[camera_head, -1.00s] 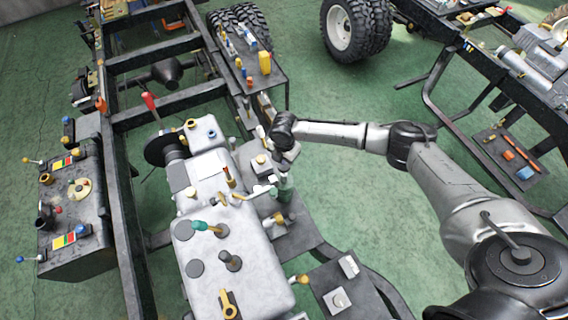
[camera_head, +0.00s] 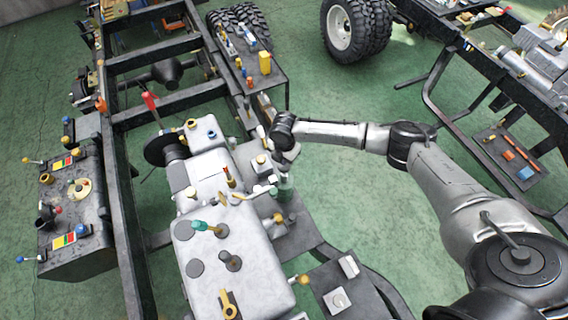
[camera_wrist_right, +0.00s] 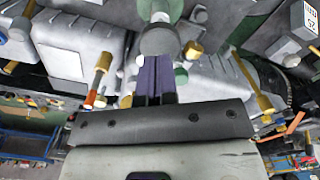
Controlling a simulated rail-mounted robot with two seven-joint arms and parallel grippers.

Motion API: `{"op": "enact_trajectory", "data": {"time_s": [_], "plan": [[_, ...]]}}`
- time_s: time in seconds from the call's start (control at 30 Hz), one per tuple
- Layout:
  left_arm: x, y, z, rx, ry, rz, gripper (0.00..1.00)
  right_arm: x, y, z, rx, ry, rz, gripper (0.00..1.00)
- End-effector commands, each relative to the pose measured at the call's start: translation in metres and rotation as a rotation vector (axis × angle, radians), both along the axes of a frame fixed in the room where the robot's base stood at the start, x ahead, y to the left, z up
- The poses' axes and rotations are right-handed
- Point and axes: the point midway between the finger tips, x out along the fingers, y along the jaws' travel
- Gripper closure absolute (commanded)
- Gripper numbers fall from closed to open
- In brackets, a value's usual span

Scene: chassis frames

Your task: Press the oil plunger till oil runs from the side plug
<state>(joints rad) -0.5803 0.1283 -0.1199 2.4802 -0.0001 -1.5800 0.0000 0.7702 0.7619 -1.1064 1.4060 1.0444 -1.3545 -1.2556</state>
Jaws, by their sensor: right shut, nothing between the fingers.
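A green cylinder with a grey round cap, which looks like the oil plunger, stands beside the grey gearbox housing (camera_head: 258,262). In the head view its green body (camera_head: 286,194) shows below my right wrist. In the right wrist view the grey cap (camera_wrist_right: 158,40) lies just beyond my right fingertips, with the green body (camera_wrist_right: 160,9) behind it. My right gripper (camera_wrist_right: 155,62) is shut and empty, its tips at the cap; I cannot tell if they touch it. A brass-coloured fitting (camera_wrist_right: 193,50) sits beside the cap; I cannot tell if it is the side plug. No running oil shows. My left gripper is not in view.
Levers with yellow ends (camera_wrist_right: 257,85) and a teal-handled lever (camera_head: 205,227) stand up from the housing. A black frame rail (camera_head: 130,235) runs along the left. A dark tray (camera_head: 262,82) with small parts lies behind. Open green floor (camera_head: 345,115) is at the right.

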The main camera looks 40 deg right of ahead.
Motion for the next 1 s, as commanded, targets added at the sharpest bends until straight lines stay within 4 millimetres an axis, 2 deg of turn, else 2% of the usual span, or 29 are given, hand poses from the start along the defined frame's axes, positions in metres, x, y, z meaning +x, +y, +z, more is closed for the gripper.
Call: {"op": "enact_trajectory", "data": {"time_s": [0.27,1.0], "plan": [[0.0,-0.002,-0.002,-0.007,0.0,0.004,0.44,0.0,0.0,-0.003,0.0,0.0,0.0,1.0],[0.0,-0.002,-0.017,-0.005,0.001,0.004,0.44,0.0,0.0,-0.031,0.001,0.0,0.0,1.0]]}}
